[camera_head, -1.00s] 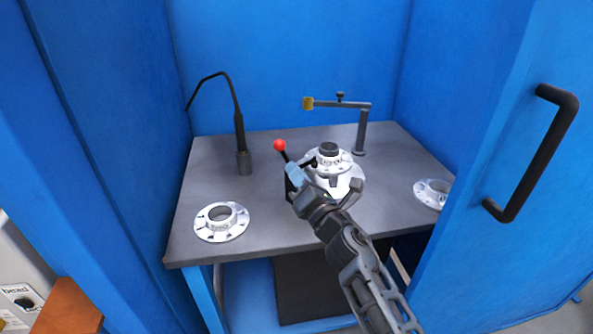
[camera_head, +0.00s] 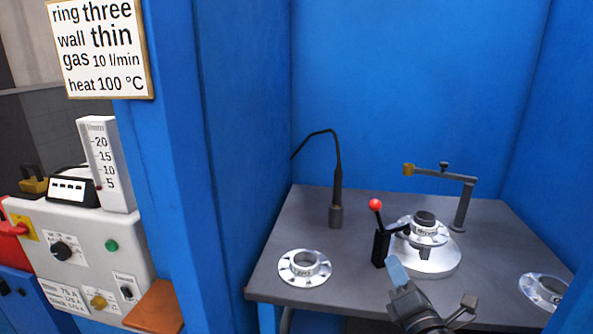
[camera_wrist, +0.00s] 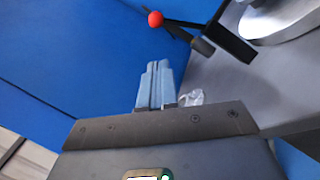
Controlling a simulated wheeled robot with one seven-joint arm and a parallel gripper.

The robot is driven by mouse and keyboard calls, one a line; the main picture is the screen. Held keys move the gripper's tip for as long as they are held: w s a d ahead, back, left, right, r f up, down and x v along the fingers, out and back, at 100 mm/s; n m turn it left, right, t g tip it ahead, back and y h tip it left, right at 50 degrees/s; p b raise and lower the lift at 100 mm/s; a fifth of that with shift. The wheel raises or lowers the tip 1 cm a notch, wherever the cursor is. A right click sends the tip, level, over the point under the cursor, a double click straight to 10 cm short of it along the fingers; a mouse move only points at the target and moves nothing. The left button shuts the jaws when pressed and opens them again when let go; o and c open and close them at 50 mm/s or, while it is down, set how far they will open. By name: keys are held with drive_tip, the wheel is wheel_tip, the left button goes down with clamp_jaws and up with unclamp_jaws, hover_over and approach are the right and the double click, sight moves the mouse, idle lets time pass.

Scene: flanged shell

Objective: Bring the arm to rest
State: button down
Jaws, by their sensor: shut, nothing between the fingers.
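My gripper (camera_head: 395,268) is low in the head view, in front of the grey table (camera_head: 350,240). Its pale blue fingers are together and empty. In the wrist view the gripper (camera_wrist: 157,66) points toward the blue wall, with the red-knobbed lever beyond it. The red-knobbed lever (camera_head: 376,204) stands just beyond the fingers in the head view, beside the round fixture (camera_head: 432,262). A flanged part (camera_head: 423,232) with a dark plug sits on that fixture. I cannot tell the exact gap between fingers and lever.
A loose flange (camera_head: 287,268) lies at the table's left, another (camera_head: 542,290) at its right. A bent torch (camera_head: 337,180) and a clamp arm (camera_head: 460,178) stand at the back. Blue walls enclose the table. A control panel (camera_head: 80,250) and sign (camera_head: 100,48) are at left.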

drive_tip(key=s+a+f+m+g, duration=0.15)
drive_tip(key=s+m, duration=0.25)
drive_tip(key=s, duration=0.5)
drive_tip(key=s+f+m, duration=0.3)
drive_tip(key=s+m, duration=0.1)
drive_tip(key=s, duration=0.4)
drive_tip(key=s+a+f+m+g, duration=0.1)
drive_tip(key=s+f+m, duration=0.25)
drive_tip(key=s, duration=0.55)
drive_tip(key=s+r+m+g, duration=0.1)
drive_tip(key=s+r+m, duration=0.2)
drive_tip(key=s+m, duration=0.2)
drive_tip(key=s+r+m+g+h, duration=0.1)
drive_tip(key=s+r+m, duration=0.2)
drive_tip(key=s, duration=0.7)
drive_tip(key=s+r+m+g, duration=0.1)
drive_tip(key=s+r+m, duration=0.2)
drive_tip(key=s+m, duration=0.4)
drive_tip(key=shift+s+r, duration=0.35)
drive_tip(key=shift+s, duration=0.2)
drive_tip(key=shift+d, duration=0.15)
